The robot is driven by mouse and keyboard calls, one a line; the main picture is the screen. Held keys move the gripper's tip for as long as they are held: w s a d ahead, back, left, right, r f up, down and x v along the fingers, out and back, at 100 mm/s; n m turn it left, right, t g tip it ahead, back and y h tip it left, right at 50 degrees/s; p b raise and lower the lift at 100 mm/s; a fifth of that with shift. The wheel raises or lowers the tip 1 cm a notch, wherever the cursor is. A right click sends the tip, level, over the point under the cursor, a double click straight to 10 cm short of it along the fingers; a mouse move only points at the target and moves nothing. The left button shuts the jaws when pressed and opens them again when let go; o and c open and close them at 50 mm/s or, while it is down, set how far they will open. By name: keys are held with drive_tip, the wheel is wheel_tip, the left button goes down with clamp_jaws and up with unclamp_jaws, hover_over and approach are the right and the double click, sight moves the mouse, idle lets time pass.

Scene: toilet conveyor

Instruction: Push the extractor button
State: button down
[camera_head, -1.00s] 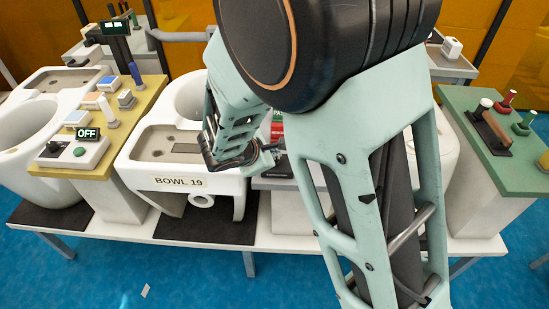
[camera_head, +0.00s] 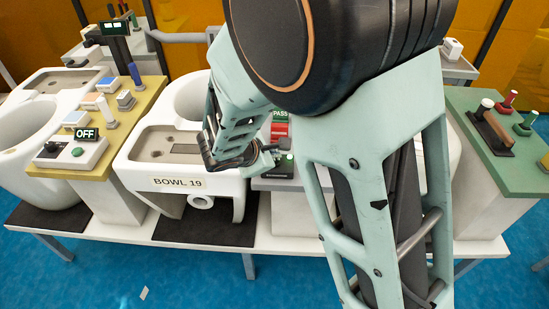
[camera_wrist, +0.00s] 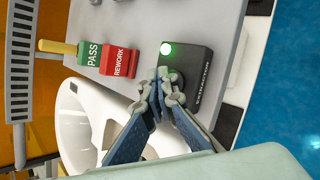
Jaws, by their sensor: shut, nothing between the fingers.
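The fingertips cover most of the button there, with only a dark round edge showing. I cannot tell if they touch it. In the head view my gripper (camera_head: 270,154) is just right of the bowl marked "BOWL 19" (camera_head: 193,181).
A green "PASS" block (camera_wrist: 89,54) and a red "REWORK" block (camera_wrist: 119,62) stand beside the box. A white bowl (camera_wrist: 85,110) lies below them in the wrist view. Left in the head view is a station with an "OFF" display (camera_head: 86,134); right is a green-topped stand (camera_head: 490,150).

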drive_tip(key=shift+r, duration=0.1)
wheel_tip(320, 180, up, 6)
drive_tip(key=p, duration=0.4)
drive_tip(key=shift+r+p, duration=0.1)
drive_tip(key=shift+p, duration=0.2)
idle(0.3)
